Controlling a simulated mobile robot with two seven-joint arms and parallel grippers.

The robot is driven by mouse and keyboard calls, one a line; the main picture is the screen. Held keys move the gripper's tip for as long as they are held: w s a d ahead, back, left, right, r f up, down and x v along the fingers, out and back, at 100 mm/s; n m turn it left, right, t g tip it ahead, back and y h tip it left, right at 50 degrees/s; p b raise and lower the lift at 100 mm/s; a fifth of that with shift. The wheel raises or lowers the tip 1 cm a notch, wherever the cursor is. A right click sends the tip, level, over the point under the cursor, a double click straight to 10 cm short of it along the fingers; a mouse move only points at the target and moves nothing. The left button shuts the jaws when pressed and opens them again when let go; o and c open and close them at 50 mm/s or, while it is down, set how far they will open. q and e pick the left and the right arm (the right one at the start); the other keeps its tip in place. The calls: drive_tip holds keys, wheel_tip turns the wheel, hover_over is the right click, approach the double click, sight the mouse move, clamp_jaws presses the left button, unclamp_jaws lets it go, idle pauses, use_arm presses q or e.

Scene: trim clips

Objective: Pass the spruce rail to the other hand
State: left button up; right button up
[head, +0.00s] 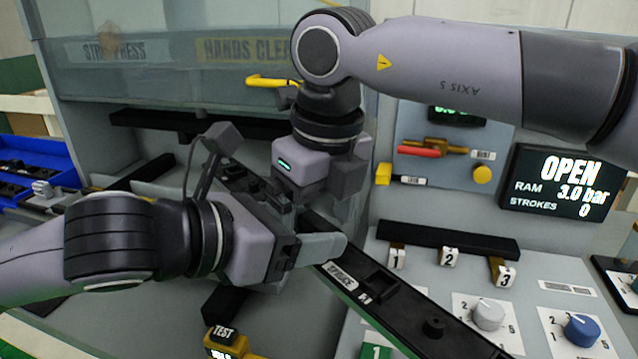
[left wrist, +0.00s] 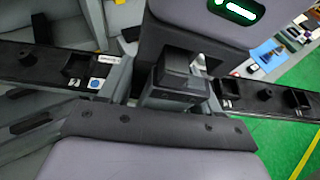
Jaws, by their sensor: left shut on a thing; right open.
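The spruce rail (head: 395,303) is a long black bar with a white label and raised blocks. It slants from upper left to lower right in the head view and runs across the left wrist view (left wrist: 40,66). My left gripper (head: 303,240) is shut on the rail near its middle. My right gripper (head: 312,196) comes down from above, open, with its fingers close to the rail just beyond my left gripper. In the left wrist view, a dark right finger (left wrist: 178,78) overlaps the rail. Whether it touches is unclear; both grippers hide the rail's middle.
Behind is a press with a clear guard (head: 180,85). A display (head: 562,182) reads OPEN. A blue tray (head: 45,155) stands at far left.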

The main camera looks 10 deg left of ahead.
drive_tip(key=shift+f, duration=0.6)
drive_tip(key=shift+a, duration=0.1)
drive_tip(key=c, duration=1.3)
use_arm(q)
drive_tip(key=o, duration=1.3)
use_arm(e)
drive_tip(key=shift+c, duration=0.2)
use_arm(q)
drive_tip(key=shift+o, duration=0.2)
